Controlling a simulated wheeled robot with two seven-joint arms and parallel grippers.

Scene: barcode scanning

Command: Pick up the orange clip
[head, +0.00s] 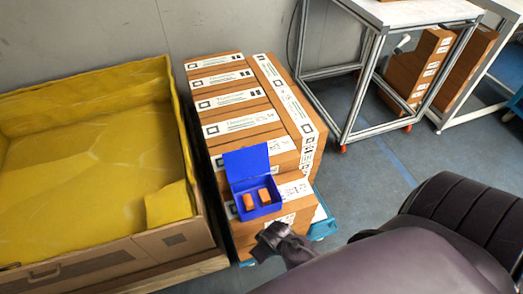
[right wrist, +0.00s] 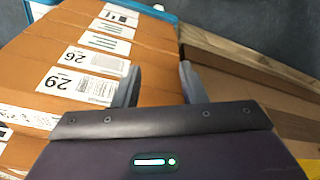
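Two small orange pieces, (head: 249,202) and (head: 264,196), lie side by side in an open blue box (head: 270,211) on the stacked cartons in the head view. They look like the orange clip, but I cannot tell their exact form. My right gripper (head: 264,240) is just below the blue box in the head view, near the front edge of the cartons. In the right wrist view its two fingers (right wrist: 160,70) stand apart with nothing between them. The blue box and orange pieces are outside that view. My left gripper is not in view.
Labelled brown cartons (head: 229,84) are stacked under and behind the blue box. A large yellow-lined crate (head: 183,110) stands close on the left. A metal-framed table (head: 345,100) with more cartons (head: 415,70) is at the back right. Open floor (head: 365,175) lies between.

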